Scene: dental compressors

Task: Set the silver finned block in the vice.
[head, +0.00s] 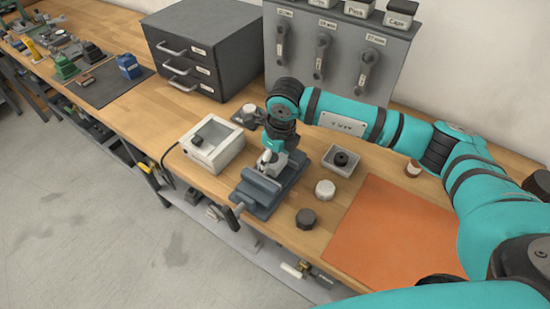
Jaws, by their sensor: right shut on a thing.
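The vice (262,193) is blue-grey and stands at the front edge of the wooden bench, its handle hanging over the edge. My right arm reaches in from the right, and my right gripper (269,158) points down over the back part of the vice. It is shut on a small silver piece, the silver finned block (274,168), which is largely covered by the fingers. The block is at or just above the vice jaws; I cannot tell whether it touches them. My left gripper is not in view.
A white box device (213,145) stands close left of the vice. A grey tray (342,161) with a dark part, a white knob (325,189) and a dark knob (306,218) lie right of it. An orange mat (390,232) is clear. Grey drawers (203,48) stand behind.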

